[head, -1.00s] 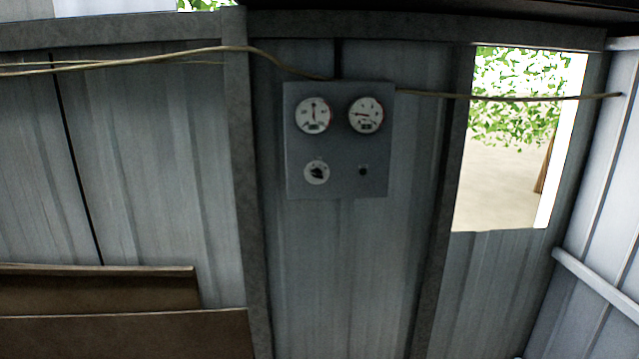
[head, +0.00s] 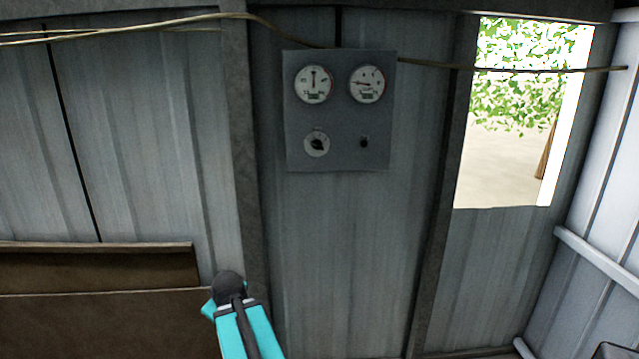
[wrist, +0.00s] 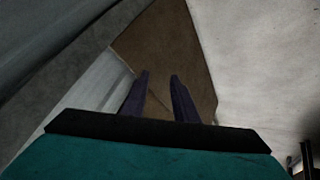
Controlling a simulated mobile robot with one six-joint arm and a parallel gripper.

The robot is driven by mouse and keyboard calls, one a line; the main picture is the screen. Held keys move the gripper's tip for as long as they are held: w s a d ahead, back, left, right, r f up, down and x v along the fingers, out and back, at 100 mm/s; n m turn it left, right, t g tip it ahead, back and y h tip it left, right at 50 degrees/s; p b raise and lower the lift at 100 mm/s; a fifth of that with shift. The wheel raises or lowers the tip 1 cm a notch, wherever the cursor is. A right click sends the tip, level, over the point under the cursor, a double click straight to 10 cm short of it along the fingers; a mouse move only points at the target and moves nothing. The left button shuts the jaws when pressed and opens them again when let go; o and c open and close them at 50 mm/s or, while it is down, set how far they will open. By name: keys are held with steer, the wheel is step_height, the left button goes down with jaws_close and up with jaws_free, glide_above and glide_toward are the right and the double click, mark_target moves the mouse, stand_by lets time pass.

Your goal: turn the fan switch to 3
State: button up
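A grey control panel (head: 340,118) hangs on the corrugated wall in the head view. Its lower left holds a round white dial with a black knob (head: 317,144), which looks like the fan switch; its markings are too small to read. Two round gauges, the left one (head: 314,84) and the right one (head: 367,84), sit above it. A small dark button or lamp (head: 364,143) is at the lower right. My teal arm shows below and left of the panel. In the wrist view my gripper (wrist: 159,77) has two dark fingers apart with nothing between them, away from the panel.
A cable (head: 420,64) runs across the wall behind the panel's top. A window opening (head: 510,150) is at right. Brown boards (head: 95,270) lean at lower left, close to my arm. The wall below the panel is clear.

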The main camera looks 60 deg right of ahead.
steer(key=s+d+r+t+h+b, duration=0.1)
steer(key=s+d+r+h+b, duration=0.15)
steer(key=d+r, duration=0.7)
steer(key=s+d+r+t+h+b, duration=0.15)
steer(key=s+d+r+h, duration=0.35)
steer(key=r, duration=0.7)
steer(key=s+d+r+h+b, duration=0.1)
steer(key=s+d+r, duration=0.1)
steer(key=s+r, duration=0.2)
steer(key=s+d+r+t+h, duration=0.1)
steer(key=s+d+r, duration=0.2)
steer(key=r, duration=0.7)
steer(key=s+d+r+h+b, duration=0.1)
steer(key=s+d+r, duration=0.1)
steer(key=s+r, duration=0.4)
steer(key=shift+s+d+r+n+h+b, duration=0.25)
steer(key=shift+s+r+n+h+b, duration=0.1)
steer(key=shift+r, duration=0.35)
steer(key=shift+w+d+p, duration=0.15)
steer(key=shift+p, duration=0.4)
steer(key=p+x, duration=0.5)
steer(key=p, duration=0.3)
steer(key=shift+w, duration=0.1)
